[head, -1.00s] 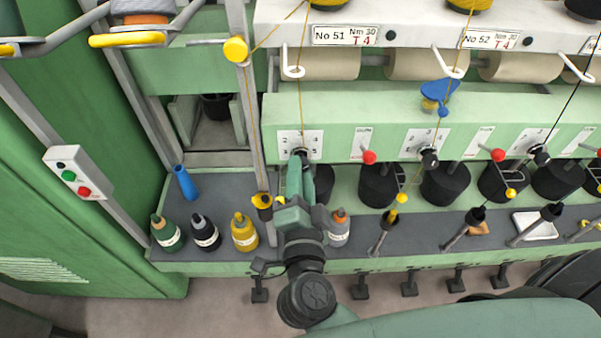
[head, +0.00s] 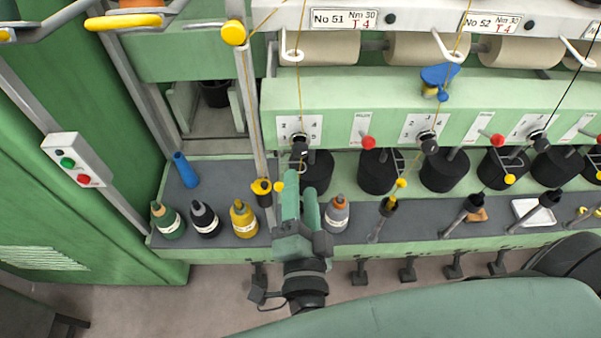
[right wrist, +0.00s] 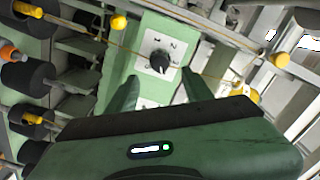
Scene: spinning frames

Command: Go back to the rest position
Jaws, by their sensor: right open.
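My right gripper (head: 300,190) is in the lower middle of the head view, over the grey shelf of the spinning frame. Its two green fingers are apart with nothing between them. They point at the machine, below the black selector knob (head: 300,146) on its white numbered plate under No 51. In the right wrist view the knob (right wrist: 159,61) shows beyond and between the finger tips, apart from them. My left gripper is not in view.
Several small bottles stand on the grey shelf (head: 222,177), among them a yellow one (head: 243,220) left of my gripper and a grey one (head: 336,215) close on its right. A row of black bobbins (head: 379,172) is at right.

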